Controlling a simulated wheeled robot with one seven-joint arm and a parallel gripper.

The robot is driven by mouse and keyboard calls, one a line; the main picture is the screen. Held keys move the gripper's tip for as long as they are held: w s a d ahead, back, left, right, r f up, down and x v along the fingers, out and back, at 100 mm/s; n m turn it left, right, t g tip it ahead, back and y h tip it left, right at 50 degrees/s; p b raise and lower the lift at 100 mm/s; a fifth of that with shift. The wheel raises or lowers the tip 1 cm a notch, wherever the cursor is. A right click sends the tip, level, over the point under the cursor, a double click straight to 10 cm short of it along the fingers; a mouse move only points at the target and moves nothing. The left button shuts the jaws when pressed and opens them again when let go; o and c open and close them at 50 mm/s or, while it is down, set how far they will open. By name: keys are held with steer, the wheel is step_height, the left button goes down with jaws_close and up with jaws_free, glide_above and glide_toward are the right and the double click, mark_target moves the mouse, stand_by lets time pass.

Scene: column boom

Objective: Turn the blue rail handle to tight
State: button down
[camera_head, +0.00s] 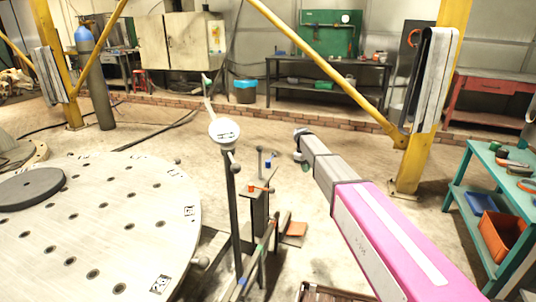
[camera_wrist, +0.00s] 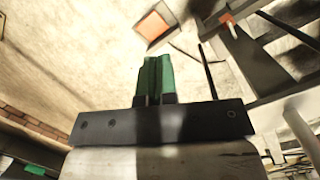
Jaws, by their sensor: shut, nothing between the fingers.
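In the head view a small blue hub (camera_head: 267,164) sits near the top of the metal stand, close to an upright grey lever. I take it for the blue rail handle; its exact lever setting is too small to read. My gripper (camera_head: 305,167) hangs to the right of the blue hub, apart from it, at the end of my pink and grey arm. In the wrist view its two green fingers (camera_wrist: 155,78) are together and hold nothing. I cannot make out the blue hub in the wrist view.
An orange hub (camera_head: 250,188) with a lever is just below the blue one. A tall post with a round white gauge (camera_head: 224,131) stands to the left, beside a large perforated round table (camera_head: 110,225). A teal shelf (camera_head: 480,190) is at right. Floor behind is mostly clear.

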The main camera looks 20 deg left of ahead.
steer(key=w+a+r+n, duration=0.2)
steer(key=w+a+r, duration=0.1)
steer(key=a, duration=0.6)
steer(key=w+a+r+n, duration=0.2)
steer(key=w+a+r, duration=0.1)
steer(key=a, duration=0.7)
steer(key=w+a+r+n+h, duration=0.1)
steer(key=w+a+r+n, duration=0.1)
steer(key=a+r, duration=0.3)
steer(key=w+a, duration=0.1)
steer(key=a, duration=0.3)
steer(key=shift+a+r, duration=0.15)
steer(key=shift+a, duration=0.25)
steer(key=shift+w, duration=0.1)
steer(key=d+f, duration=0.7)
steer(key=f, duration=0.3)
steer(key=shift+s+f, duration=0.2)
steer(key=shift+s, duration=0.05)
